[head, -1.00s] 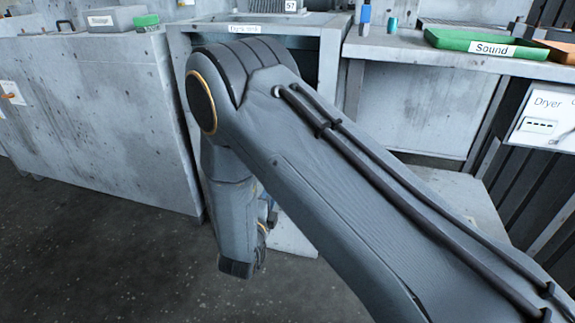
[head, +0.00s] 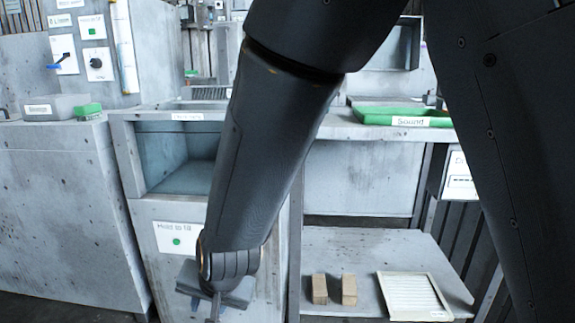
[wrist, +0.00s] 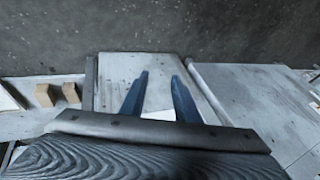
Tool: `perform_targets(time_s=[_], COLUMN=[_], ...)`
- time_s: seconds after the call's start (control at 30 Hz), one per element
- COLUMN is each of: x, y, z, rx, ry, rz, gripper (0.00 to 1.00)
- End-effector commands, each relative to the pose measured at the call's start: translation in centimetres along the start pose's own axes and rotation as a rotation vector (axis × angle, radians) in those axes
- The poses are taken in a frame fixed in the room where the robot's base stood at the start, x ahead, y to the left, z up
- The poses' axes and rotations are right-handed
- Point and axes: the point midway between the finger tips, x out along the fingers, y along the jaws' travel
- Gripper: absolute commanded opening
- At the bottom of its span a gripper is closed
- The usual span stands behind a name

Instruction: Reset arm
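My arm hangs across the middle of the head view, with its wrist low in front of the grey cabinet (head: 150,222). My gripper (wrist: 160,78) shows in the wrist view as two blue fingers set apart, with nothing between them. Beyond the fingers lie a grey panel and the dark floor. In the head view the gripper's fingers are mostly hidden at the bottom of the wrist.
A low shelf (head: 375,240) at right holds two tan blocks (head: 334,290) and a white slatted frame (head: 413,296). A green tray (head: 402,117) labelled Sound sits on the bench above. An open compartment (head: 178,160) is left of my arm. Dark floor shows at lower left.

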Motion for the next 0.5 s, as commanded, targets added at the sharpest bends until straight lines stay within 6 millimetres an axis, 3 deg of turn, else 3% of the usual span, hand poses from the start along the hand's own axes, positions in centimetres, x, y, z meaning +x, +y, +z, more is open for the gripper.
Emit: perform_targets(time_s=[0.03, 0.1, 0.5], x=[-1.9, -3.9, -12.3], y=[1.1, 2.8, 10.8], z=[1.3, 3.1, 9.5], rx=[-0.080, -0.190, -0.593], ry=[-0.053, -0.126, -0.408], rz=[0.019, 0.052, 0.163], gripper=[0.29, 0.29, 0.29])
